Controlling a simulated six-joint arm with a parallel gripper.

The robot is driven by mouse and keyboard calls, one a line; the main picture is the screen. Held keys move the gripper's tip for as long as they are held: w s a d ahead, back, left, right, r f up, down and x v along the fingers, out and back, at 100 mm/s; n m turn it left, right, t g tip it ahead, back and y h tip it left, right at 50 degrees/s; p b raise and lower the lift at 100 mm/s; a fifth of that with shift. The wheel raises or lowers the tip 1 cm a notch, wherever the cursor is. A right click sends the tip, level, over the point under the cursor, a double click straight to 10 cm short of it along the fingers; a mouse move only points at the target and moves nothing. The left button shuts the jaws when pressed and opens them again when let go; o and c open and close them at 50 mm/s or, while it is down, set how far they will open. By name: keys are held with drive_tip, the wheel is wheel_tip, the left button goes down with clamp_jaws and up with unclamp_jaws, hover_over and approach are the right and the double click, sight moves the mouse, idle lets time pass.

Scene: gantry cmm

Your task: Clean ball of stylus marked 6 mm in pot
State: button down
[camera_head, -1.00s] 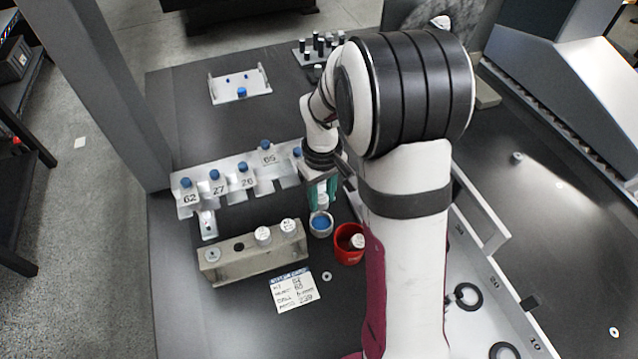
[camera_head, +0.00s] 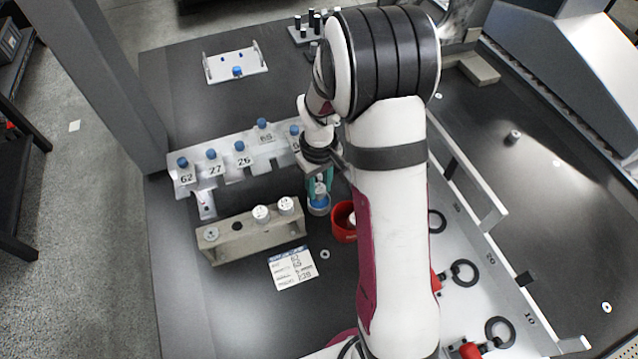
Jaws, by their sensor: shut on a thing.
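My gripper (camera_head: 319,186), with teal fingers, points down over the small pale pot (camera_head: 318,211) with blue inside. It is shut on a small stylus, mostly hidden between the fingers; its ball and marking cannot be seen. The fingertips are at the pot's mouth, and I cannot tell whether the stylus touches the blue inside. Two white-topped pieces, (camera_head: 261,213) and (camera_head: 286,205), stand in the beige block (camera_head: 225,247) to the left. Their markings are too small to read.
A red cup (camera_head: 342,234) with a white-topped piece stands close right of the pot, partly behind my arm. A white rack (camera_head: 225,180) with blue-topped, numbered places lies behind the block. A written card (camera_head: 292,268) and a small ring (camera_head: 325,254) lie in front.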

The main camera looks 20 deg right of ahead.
drive_tip(key=shift+f, duration=0.25)
idle(0.7)
drive_tip(key=n, duration=0.5)
drive_tip(key=shift+n, duration=0.4)
drive_tip(key=m, duration=1.1)
drive_tip(key=shift+m, duration=0.3)
